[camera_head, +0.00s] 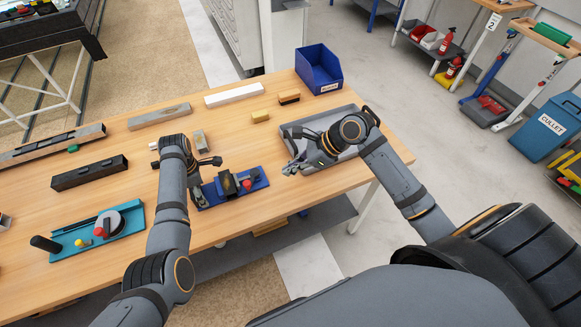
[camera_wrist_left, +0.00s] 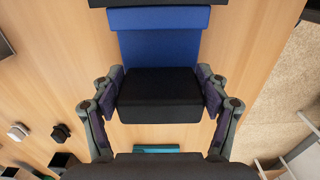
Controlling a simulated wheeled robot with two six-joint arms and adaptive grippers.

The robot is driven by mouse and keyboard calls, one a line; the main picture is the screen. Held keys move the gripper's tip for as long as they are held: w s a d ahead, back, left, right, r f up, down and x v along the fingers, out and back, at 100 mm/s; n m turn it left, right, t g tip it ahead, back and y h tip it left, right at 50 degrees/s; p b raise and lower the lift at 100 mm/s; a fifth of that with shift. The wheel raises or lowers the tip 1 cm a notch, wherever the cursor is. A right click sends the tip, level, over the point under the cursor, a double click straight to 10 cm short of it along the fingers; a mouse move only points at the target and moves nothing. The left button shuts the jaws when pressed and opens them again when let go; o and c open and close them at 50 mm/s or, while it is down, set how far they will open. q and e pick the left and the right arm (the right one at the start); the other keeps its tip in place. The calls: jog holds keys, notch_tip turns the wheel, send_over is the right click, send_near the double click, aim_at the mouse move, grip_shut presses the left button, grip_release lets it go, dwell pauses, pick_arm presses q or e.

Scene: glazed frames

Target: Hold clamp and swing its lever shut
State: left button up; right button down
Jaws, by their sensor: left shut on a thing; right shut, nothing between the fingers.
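The clamp stands on the table on a blue base plate (camera_head: 258,181), with black blocks and a red knob (camera_head: 246,184). In the left wrist view, its blue base (camera_wrist_left: 160,45) runs away from a black end block (camera_wrist_left: 160,88). My left gripper (camera_wrist_left: 160,100) is shut on this block, one finger pad on each side. In the head view my left arm partly hides this grip. The lever's position is too small to tell. My right gripper (camera_head: 298,158) is shut and empty, right of the clamp, above a grey tray.
The grey tray (camera_head: 349,111) and a blue bin (camera_head: 318,70) are at the table's right end. A teal fixture (camera_head: 130,220) with a black handle lies left of my left arm. Several blocks and bars lie along the back. Bare wood lies in front of the tray.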

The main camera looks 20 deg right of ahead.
aim_at(250, 184)
jog(key=shift+w+a+r+x, duration=0.15)
jog(key=shift+a+r+x, duration=0.05)
jog(key=shift+x, duration=1.9)
jog(key=shift+w+a+r+x, duration=0.15)
jog(key=shift+w+r+x, duration=0.05)
jog(key=shift+x, duration=1.9)
jog(key=shift+w+a+r+x, duration=0.15)
jog(key=shift+a+r+x, duration=0.1)
jog(key=shift+x, duration=1.8)
jog(key=shift+w+a+f, duration=0.15)
jog(key=shift+w+a, duration=0.1)
jog(key=shift+a, duration=0.4)
